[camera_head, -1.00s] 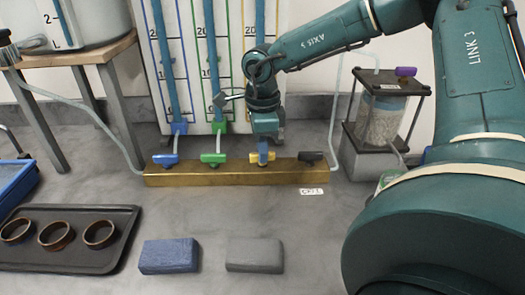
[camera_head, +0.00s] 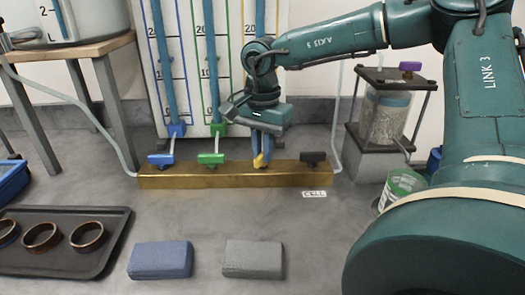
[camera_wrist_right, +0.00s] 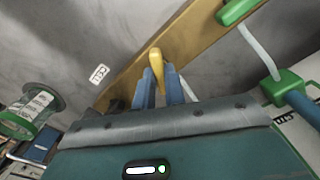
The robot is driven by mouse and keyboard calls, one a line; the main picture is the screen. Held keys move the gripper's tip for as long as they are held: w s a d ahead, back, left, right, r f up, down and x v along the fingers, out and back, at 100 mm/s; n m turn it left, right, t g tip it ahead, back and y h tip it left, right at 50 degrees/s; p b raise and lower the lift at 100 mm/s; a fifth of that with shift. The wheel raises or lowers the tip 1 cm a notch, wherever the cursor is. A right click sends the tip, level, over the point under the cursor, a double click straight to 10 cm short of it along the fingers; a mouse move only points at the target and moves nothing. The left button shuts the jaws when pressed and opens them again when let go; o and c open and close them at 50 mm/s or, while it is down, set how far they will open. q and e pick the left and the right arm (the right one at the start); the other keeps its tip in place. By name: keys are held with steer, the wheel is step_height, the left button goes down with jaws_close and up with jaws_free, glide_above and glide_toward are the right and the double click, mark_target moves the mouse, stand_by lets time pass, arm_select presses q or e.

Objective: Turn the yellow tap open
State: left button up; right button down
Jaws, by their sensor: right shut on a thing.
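The yellow tap (camera_head: 260,160) sits on the brass manifold bar (camera_head: 215,179), between the green tap (camera_head: 211,160) and the black tap (camera_head: 313,159). My right gripper (camera_head: 266,155) is above it, with blue fingers pointing down. In the right wrist view, the yellow handle (camera_wrist_right: 156,57) lies between the two fingers (camera_wrist_right: 160,80), which are closed on it. Its rounded end sticks out past them, and in the head view it points toward the front. The tap's stem is hidden by the fingers. My left gripper is in neither view.
A blue tap (camera_head: 161,160) is at the bar's left end. Clear tubes rise behind the bar. A blue block (camera_head: 160,260) and a grey block (camera_head: 253,259) lie in front, beside a dark tray (camera_head: 70,262) with rings. A green-rimmed jar (camera_head: 402,186) stands right, near my arm.

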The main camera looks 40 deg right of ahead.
steer(key=n, duration=0.6)
stand_by(0.7)
steer(key=c, duration=1.5)
jaws_free()
steer(key=shift+o, duration=0.2)
steer(key=shift+r, duration=0.1)
step_height(320, 180, up, 13)
steer(key=p, duration=0.1)
